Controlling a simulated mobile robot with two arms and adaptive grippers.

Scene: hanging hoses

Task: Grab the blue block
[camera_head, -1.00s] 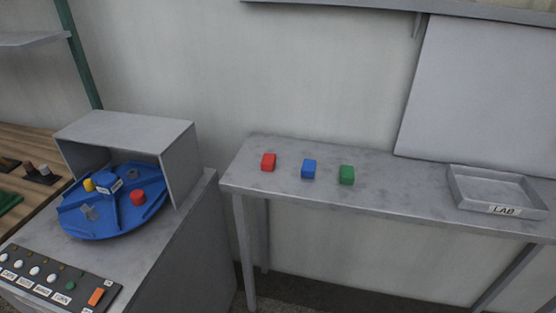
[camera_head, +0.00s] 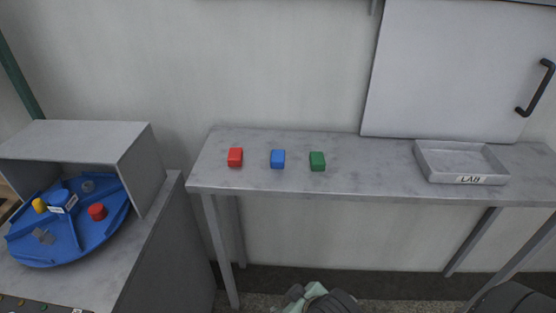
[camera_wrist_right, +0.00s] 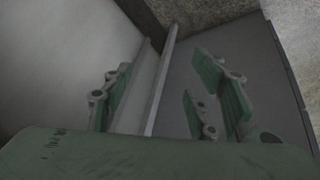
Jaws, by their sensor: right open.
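The blue block (camera_head: 278,159) lies on the grey table (camera_head: 345,183) in the head view. It sits between the red block (camera_head: 235,157) on its left and the green block (camera_head: 317,161) on its right, with gaps on both sides. My right gripper (camera_wrist_right: 165,92) is open and empty in the right wrist view, its green-padded fingers spread apart. No block shows between or near its fingers. Part of my own arm shows at the bottom edge of the head view, well below the table. My left gripper is not recognisable in view.
At the left, a blue turntable (camera_head: 85,232) sits partly under a grey hood (camera_head: 85,143). A white panel (camera_head: 450,70) with a black handle is behind the table. The tabletop between green block and tray is clear.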

